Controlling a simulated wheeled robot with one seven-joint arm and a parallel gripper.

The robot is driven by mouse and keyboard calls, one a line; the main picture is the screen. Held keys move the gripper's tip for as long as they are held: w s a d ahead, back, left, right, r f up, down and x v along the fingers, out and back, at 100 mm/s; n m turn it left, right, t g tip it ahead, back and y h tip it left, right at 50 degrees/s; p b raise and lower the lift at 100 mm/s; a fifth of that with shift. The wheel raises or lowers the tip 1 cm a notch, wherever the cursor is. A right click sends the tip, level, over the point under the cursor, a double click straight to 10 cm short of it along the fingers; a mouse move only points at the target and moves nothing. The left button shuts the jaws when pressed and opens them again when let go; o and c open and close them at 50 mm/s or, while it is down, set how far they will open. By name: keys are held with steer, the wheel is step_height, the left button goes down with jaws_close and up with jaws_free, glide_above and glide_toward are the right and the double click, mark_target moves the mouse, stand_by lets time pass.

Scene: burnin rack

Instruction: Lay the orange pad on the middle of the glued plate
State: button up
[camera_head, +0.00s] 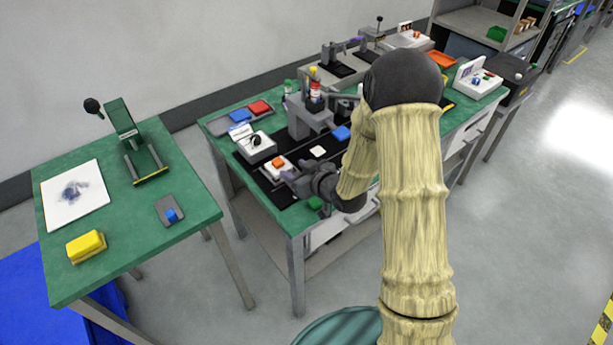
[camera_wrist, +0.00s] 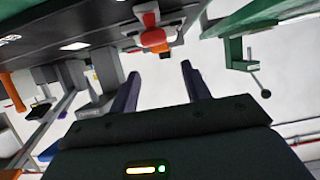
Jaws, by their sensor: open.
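A small orange block (camera_head: 278,161), which looks like the pad, sits on a white block (camera_head: 272,172) on the dark mat of the middle bench. My gripper (camera_head: 287,176) is beside it, just to its right and partly hidden by my wrist. In the wrist view my gripper (camera_wrist: 160,70) has two dark purple fingers spread apart with nothing between them. An orange patch (camera_wrist: 160,48) shows beyond them, below a red and white object (camera_wrist: 150,20). A small white square (camera_head: 318,151) lies on the mat; I cannot tell whether it is the glued plate.
A white box (camera_head: 256,148) stands near the orange block. The left table holds a smeared white sheet (camera_head: 88,208) and yellow block (camera_head: 86,246).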

steer(key=v, duration=0.5)
steer(key=shift+s, duration=0.15)
steer(key=shift+d, duration=0.15)
steer(key=shift+d+h, duration=0.3)
steer(key=s+d+r+m+g+h, duration=0.2)
steer(key=s+d+m+g+h, duration=0.1)
steer(key=s, duration=0.6)
steer(key=s+d+r+m+g+h, duration=0.2)
steer(key=s+d+m+g+h, duration=0.2)
steer(key=s+d, duration=0.3)
steer(key=shift+s+d+r+g, duration=0.25)
steer(key=shift+s+r+g, duration=0.15)
steer(key=shift+s+g, duration=0.5)
